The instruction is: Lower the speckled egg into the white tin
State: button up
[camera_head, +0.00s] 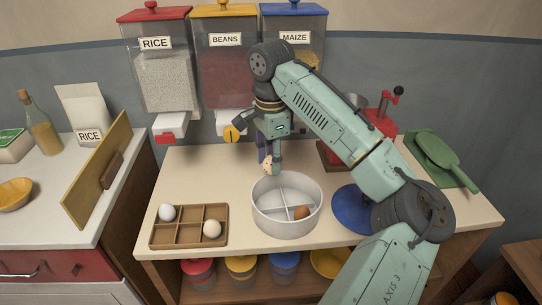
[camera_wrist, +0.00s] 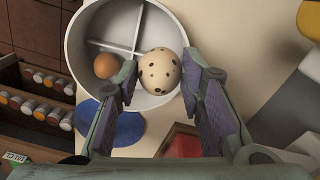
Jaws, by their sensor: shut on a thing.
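The speckled egg (camera_head: 267,168) is cream with dark spots. My gripper (camera_head: 271,160) is shut on it, and the egg also shows between the fingertips in the wrist view (camera_wrist: 158,72). The white tin (camera_head: 287,225) is round, with a cross-shaped divider inside. The egg is above the tin's back-left rim in the head view, apart from the tin floor. In the wrist view it overlaps the edge of the tin (camera_wrist: 75,50). A brown egg (camera_head: 301,212) lies in the tin's front-right compartment in the head view, and also shows in the wrist view (camera_wrist: 106,66).
A wooden egg tray (camera_head: 190,243) left of the tin holds a white egg (camera_head: 167,212) and a cream egg (camera_head: 212,229). A blue disc (camera_head: 352,211) lies right of the tin. A red grinder (camera_head: 378,122) and dispensers stand behind. Free counter lies left of the tin.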

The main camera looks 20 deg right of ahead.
aim_at(271, 175)
jog(key=shift+f+b, duration=0.65)
jog(key=shift+f, duration=2.15)
jog(key=shift+f, duration=0.15)
jog(key=o, duration=0.8)
notch_tip(271, 175, up, 12)
